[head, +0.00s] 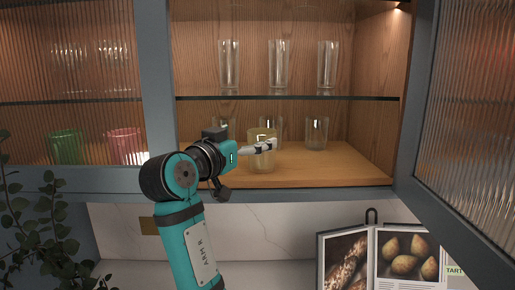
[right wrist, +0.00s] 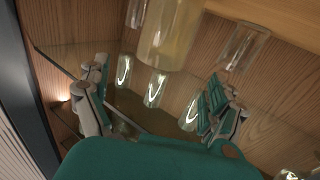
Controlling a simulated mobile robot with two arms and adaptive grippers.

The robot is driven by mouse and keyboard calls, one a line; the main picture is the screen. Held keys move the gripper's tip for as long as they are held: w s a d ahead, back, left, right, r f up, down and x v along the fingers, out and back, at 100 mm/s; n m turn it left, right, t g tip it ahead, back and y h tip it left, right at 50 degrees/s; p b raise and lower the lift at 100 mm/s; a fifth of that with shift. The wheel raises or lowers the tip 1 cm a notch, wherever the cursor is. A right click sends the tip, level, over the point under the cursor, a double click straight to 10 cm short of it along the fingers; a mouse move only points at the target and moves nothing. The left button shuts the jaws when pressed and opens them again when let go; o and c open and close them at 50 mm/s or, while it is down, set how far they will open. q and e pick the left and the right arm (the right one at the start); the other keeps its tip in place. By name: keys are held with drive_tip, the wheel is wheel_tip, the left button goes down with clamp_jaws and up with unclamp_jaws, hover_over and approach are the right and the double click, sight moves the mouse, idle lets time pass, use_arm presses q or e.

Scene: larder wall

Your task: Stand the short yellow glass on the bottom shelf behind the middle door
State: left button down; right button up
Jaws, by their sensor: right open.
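The short yellow glass (head: 262,157) stands upright on the wooden bottom shelf (head: 345,172) of the open middle cabinet, near its front. My right gripper (head: 264,147) reaches in from the left at the glass, one finger crossing in front of it in the head view. In the right wrist view, which looks upside down, the yellow glass (right wrist: 170,35) lies ahead between the two spread fingers (right wrist: 159,70). The fingers are open, and I see no clear contact with the glass. My left gripper is not in view.
Several clear glasses stand behind, such as a short one (head: 317,133) on the bottom shelf and a tall one (head: 327,65) on the glass shelf (head: 370,97). The ribbed door (head: 475,100) hangs open at right. The bottom shelf's right front is clear.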

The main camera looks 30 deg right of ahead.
drive_tip(key=b+v, duration=0.1)
drive_tip(key=v, duration=0.4)
drive_tip(key=shift+b, duration=0.4)
